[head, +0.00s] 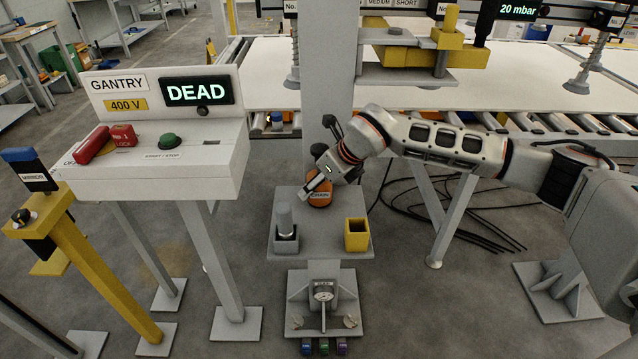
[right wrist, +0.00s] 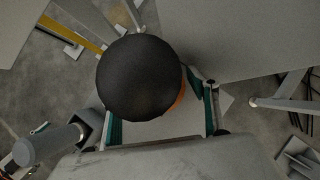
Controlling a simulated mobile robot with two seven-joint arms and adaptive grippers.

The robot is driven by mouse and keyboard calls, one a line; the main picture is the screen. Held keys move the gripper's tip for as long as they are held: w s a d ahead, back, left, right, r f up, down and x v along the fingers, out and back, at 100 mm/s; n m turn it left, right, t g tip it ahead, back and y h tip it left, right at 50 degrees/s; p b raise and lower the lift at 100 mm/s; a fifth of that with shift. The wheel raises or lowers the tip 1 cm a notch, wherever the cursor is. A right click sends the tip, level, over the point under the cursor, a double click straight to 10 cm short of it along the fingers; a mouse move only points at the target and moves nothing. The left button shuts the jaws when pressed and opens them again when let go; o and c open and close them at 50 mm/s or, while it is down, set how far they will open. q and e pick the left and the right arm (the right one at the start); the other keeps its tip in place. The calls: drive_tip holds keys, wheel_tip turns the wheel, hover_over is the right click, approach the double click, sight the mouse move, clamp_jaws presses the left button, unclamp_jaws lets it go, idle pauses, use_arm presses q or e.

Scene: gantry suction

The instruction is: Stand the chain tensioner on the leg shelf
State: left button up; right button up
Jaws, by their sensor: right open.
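An orange rounded piece (head: 319,191) with a small label stands on the grey leg shelf (head: 322,246), near its back edge by the leg. It seems to be the chain tensioner, though I cannot read its label surely. In the right wrist view its black round top (right wrist: 140,78) is large and close, with a strip of orange showing below it. My right gripper (head: 322,184) is at the piece, reaching in from the right. Its jaws are open, with a green-padded finger on either side of the piece in the right wrist view (right wrist: 163,118). My left gripper is not in view.
The shelf also carries a grey cylinder (head: 284,221) in a holder and a yellow open box (head: 356,234). A control desk (head: 160,165) reading DEAD stands left; a roller table (head: 260,72) lies behind.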

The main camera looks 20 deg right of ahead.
drive_tip(key=v, duration=1.2)
drive_tip(key=shift+p, duration=0.4)
drive_tip(key=shift+s, duration=0.1)
